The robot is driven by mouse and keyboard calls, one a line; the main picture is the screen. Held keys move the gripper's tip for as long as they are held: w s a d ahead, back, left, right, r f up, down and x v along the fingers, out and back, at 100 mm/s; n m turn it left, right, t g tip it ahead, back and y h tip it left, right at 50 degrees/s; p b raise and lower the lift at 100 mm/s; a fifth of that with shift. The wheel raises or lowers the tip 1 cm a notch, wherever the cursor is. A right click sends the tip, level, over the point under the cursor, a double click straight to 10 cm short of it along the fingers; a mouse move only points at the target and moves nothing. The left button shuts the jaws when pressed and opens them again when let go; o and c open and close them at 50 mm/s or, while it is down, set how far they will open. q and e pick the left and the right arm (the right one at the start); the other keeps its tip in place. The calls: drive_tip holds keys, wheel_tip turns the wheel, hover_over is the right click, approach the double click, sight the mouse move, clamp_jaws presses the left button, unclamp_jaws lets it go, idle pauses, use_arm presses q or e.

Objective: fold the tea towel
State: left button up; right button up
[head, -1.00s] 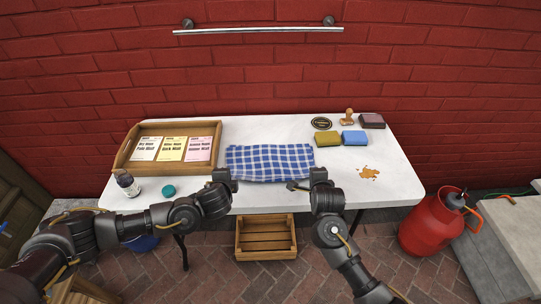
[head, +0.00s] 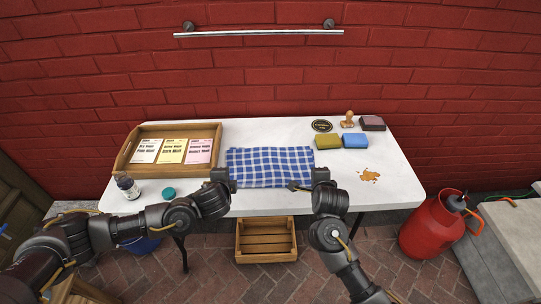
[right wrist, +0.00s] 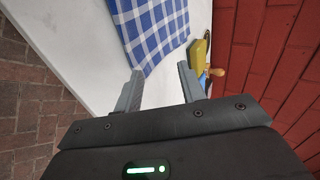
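The blue-and-white checked tea towel (head: 270,167) lies flat on the white table, its front edge close to the table's front. It also shows in the right wrist view (right wrist: 155,28). My left gripper (head: 229,180) is at the towel's front left corner; whether its fingers are apart is too small to tell. My right gripper (head: 303,186) is at the towel's front right corner. In the right wrist view its two fingers (right wrist: 160,90) are spread with nothing between them but table, and the towel lies just beyond the tips.
A wooden tray (head: 124,155) with cards stands at the left. A dark bottle (head: 127,185) and a teal lid (head: 169,192) are at the front left. A yellow sponge (head: 328,142), blue sponge (head: 355,140), stamp (head: 348,119) and brown spill (head: 369,175) lie right. A rail (head: 258,33) is on the wall.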

use_arm(q)
drive_tip(key=s+r, duration=0.5)
drive_tip(key=r, duration=0.1)
drive_tip(key=shift+r, duration=0.3)
use_arm(e)
drive_tip(key=s+r, duration=0.5)
drive_tip(key=r, duration=0.1)
drive_tip(key=shift+r, duration=0.35)
drive_tip(key=shift+f, duration=0.1)
